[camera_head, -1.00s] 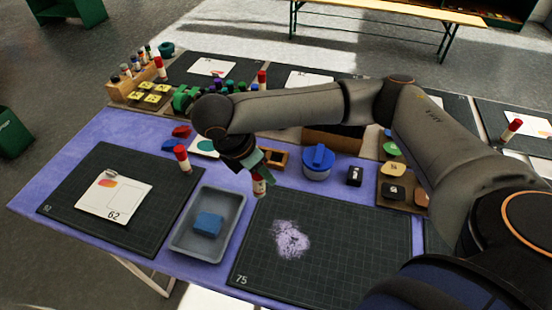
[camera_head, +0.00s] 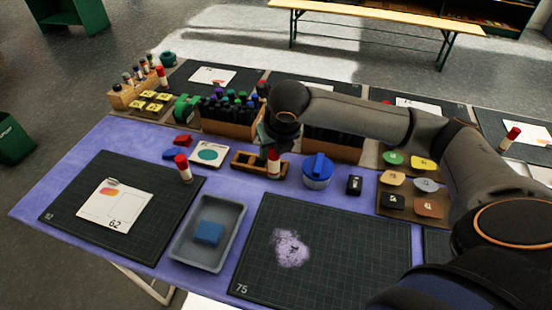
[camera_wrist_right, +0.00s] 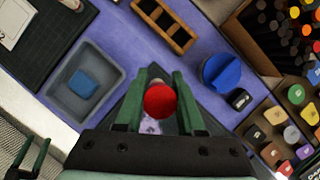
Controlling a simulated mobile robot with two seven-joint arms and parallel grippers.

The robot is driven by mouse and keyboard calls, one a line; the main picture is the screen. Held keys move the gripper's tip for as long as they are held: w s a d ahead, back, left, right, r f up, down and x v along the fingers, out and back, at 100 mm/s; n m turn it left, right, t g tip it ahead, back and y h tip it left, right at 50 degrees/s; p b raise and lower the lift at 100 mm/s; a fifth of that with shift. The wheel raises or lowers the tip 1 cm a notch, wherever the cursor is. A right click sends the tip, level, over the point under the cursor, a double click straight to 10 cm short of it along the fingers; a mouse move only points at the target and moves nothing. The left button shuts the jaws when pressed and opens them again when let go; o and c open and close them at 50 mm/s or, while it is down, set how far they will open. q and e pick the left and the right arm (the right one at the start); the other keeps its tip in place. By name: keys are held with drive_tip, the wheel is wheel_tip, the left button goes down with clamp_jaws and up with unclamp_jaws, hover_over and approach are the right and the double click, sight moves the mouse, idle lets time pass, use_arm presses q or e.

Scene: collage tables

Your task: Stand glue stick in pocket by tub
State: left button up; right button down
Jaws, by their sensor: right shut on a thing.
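My right gripper (camera_head: 277,143) is shut on a glue stick (camera_head: 274,163) with a red cap and white body. It holds the stick roughly upright, red end up, as the right wrist view (camera_wrist_right: 160,100) shows. A wooden rack (camera_head: 243,166) with open pockets lies just behind the stick; it also shows in the right wrist view (camera_wrist_right: 181,38). The stick overlaps the rack's right end in the head view but appears apart from it in the wrist view. My left gripper (camera_wrist_right: 30,155) shows open at the wrist view's lower left.
A grey tray (camera_head: 179,250) with a blue block (camera_head: 208,233) lies in front. Another red-capped glue stick (camera_head: 183,168) stands on the left mat. A dark block (camera_head: 354,185) sits right of the tub. Marker boxes (camera_head: 228,120) stand behind. Mat 75 (camera_head: 350,245) is mostly clear.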

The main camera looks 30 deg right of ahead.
drive_tip(key=w+d+f, duration=0.2)
drive_tip(key=w+f, duration=0.1)
drive_tip(key=f, duration=0.1)
drive_tip(key=w+d+f, duration=0.2)
drive_tip(key=w+f, duration=0.1)
drive_tip(key=f, duration=0.1)
drive_tip(key=w+d+f, duration=0.3)
drive_tip(key=f, duration=0.1)
drive_tip(key=shift+w+d+f, duration=0.1)
drive_tip(key=shift+w, duration=0.2)
